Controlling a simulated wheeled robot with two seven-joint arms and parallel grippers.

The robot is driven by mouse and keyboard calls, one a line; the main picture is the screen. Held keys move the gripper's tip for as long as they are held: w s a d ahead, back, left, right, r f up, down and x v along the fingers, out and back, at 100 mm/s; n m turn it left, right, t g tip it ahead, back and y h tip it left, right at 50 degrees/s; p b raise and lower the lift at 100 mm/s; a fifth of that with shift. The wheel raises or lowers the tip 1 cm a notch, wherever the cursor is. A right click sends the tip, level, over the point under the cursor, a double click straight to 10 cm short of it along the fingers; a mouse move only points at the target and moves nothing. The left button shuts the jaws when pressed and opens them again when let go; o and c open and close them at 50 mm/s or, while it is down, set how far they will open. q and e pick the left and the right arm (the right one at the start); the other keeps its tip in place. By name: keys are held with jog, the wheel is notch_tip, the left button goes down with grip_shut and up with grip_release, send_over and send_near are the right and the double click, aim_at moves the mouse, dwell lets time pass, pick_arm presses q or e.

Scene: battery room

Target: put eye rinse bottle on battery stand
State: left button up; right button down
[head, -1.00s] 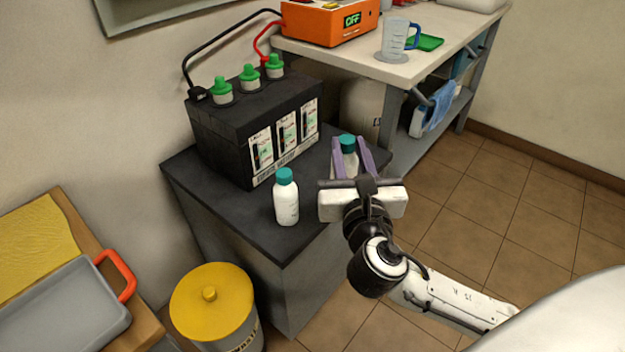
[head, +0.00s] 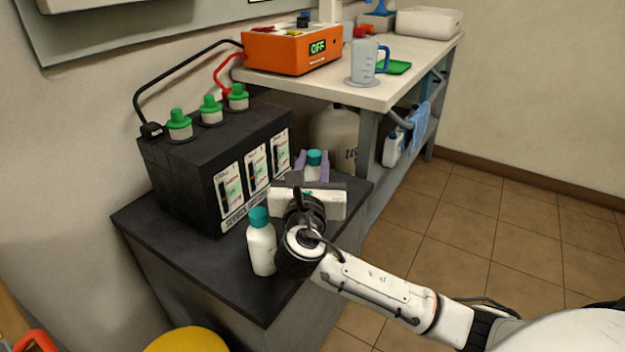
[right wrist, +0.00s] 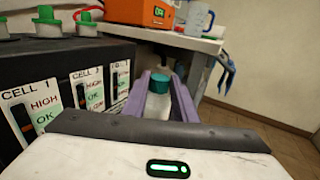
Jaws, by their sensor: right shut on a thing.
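A white eye rinse bottle with a teal cap (head: 314,158) is between the purple fingers of my right gripper (head: 313,165), which is shut on it. The bottle's cap also shows in the right wrist view (right wrist: 159,83). The gripper's body hides its lower part, so I cannot tell whether it touches the top. It is over the far right part of the dark battery stand (head: 190,262), right of the black battery (head: 185,185). A second white bottle with a teal cap (head: 262,248) stands upright on the stand's front part, just left of my right wrist. My left gripper is not in view.
Green-capped terminals and cables top the battery. A workbench (head: 400,88) behind holds an orange charger (head: 292,52) reading OFF and a measuring jug (head: 364,62). A large pale container (head: 334,135) stands behind the stand. A yellow lid (head: 187,341) is at the lower left. The floor to the right is clear.

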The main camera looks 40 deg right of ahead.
aim_at(314, 171)
notch_tip(314, 171, down, 3)
jog(key=shift+r+b, duration=0.1)
jog(key=shift+b, duration=0.3)
jog(key=c, duration=1.4)
grip_release()
jog(key=shift+c, duration=0.2)
